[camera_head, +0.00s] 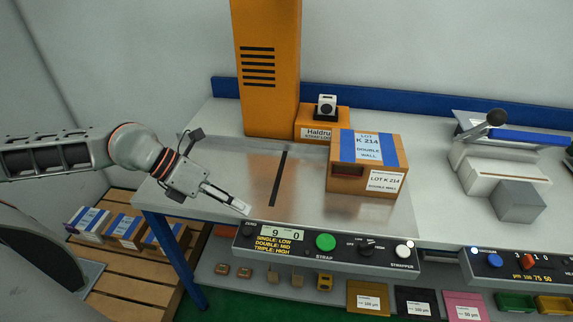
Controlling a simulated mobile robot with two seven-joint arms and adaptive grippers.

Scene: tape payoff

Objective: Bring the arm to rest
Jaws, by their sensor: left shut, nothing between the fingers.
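My left arm comes in from the left, and its gripper (240,206) is shut and empty. It hangs above the left front part of the strapping machine's metal top (310,195). A cardboard box (342,179) labelled LOT K 214 DOUBLE WALL stands on the right of that top, with two blue bands over it. The gripper is left of the box and apart from it. My right gripper is out of view.
The control panel (330,248) with a green button (325,242) runs along the front edge. An orange column (268,70) rises behind. A lever device (490,150) stands at right. Banded boxes (122,230) lie on a wooden pallet (130,263) at lower left.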

